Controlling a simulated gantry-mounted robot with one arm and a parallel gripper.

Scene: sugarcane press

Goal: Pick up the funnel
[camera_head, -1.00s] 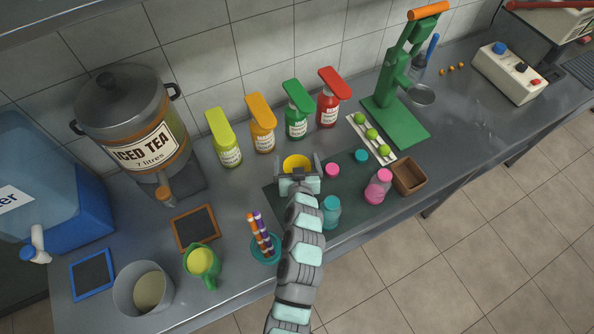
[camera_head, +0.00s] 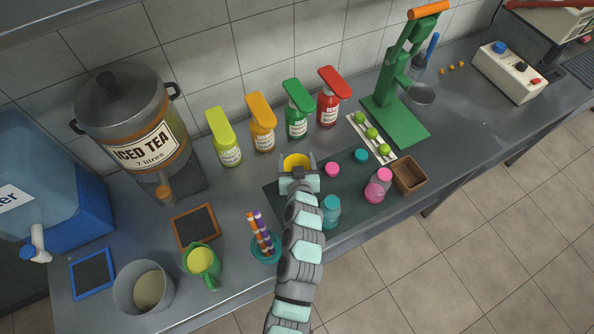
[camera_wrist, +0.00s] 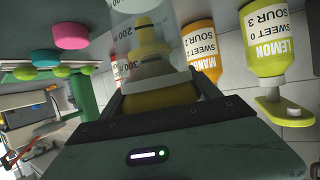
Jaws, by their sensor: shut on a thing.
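The yellow funnel (camera_head: 296,161) is in the head view at the far edge of the dark mat, between the fingers of my gripper (camera_head: 297,169). In the wrist view the yellow funnel (camera_wrist: 160,97) sits between the fingers, partly hidden by the gripper body (camera_wrist: 150,140). My gripper is shut on it. A clear tube with printed marks (camera_wrist: 145,40) shows in line with the funnel in the wrist view; I cannot tell whether they touch.
Pump bottles, including the orange one (camera_head: 262,135) and the yellow one (camera_head: 229,155), stand behind the gripper. A pink lid (camera_head: 332,170) and teal lid (camera_head: 361,156) lie to the right. The teal-capped jar (camera_head: 331,212) is near my arm. A cup with striped straws (camera_head: 266,248) stands left.

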